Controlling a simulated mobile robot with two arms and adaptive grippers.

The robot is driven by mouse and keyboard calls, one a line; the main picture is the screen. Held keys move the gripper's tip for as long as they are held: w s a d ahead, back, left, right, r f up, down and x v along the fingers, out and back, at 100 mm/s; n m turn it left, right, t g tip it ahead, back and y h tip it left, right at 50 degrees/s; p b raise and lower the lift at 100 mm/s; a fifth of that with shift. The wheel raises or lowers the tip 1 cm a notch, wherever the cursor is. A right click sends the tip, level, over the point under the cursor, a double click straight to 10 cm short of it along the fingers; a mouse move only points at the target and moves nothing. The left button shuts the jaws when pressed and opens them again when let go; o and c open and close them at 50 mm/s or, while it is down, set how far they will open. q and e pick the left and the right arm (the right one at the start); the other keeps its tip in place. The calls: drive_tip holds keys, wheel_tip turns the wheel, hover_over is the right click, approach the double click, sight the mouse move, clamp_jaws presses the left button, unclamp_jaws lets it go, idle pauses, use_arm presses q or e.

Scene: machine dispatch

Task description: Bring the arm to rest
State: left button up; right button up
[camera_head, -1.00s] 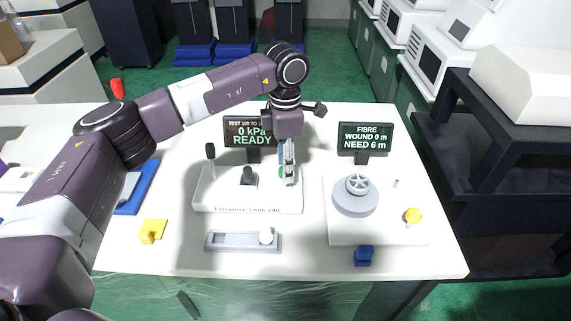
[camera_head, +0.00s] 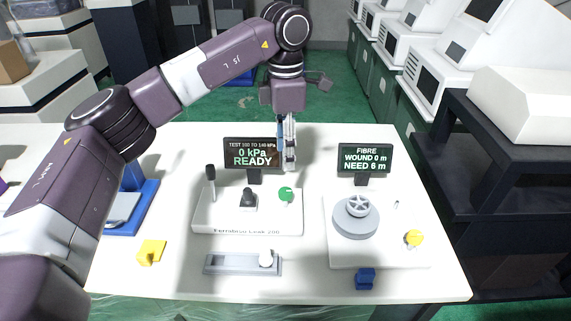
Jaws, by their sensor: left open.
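My left arm comes in from the left and arches over the white table (camera_head: 310,290). My left gripper (camera_head: 289,165) hangs pointing down, open and empty, above the back part of the leak tester (camera_head: 245,222). The tester is a white box with a black lever, a black knob and a green button (camera_head: 286,194). The gripper is apart from the green button, which is in full view below it. A screen (camera_head: 252,153) behind the tester reads 0 kPa READY. My right gripper is not in view.
A fibre winder (camera_head: 356,216) with a grey wheel stands at the right, its screen (camera_head: 364,159) reading NEED 6 m. A grey tray (camera_head: 230,264), a yellow block (camera_head: 151,252) and a blue block (camera_head: 365,279) lie in front. A black rack (camera_head: 500,190) stands at the right.

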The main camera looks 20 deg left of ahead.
use_arm(q)
drive_tip(key=shift+r, duration=0.35)
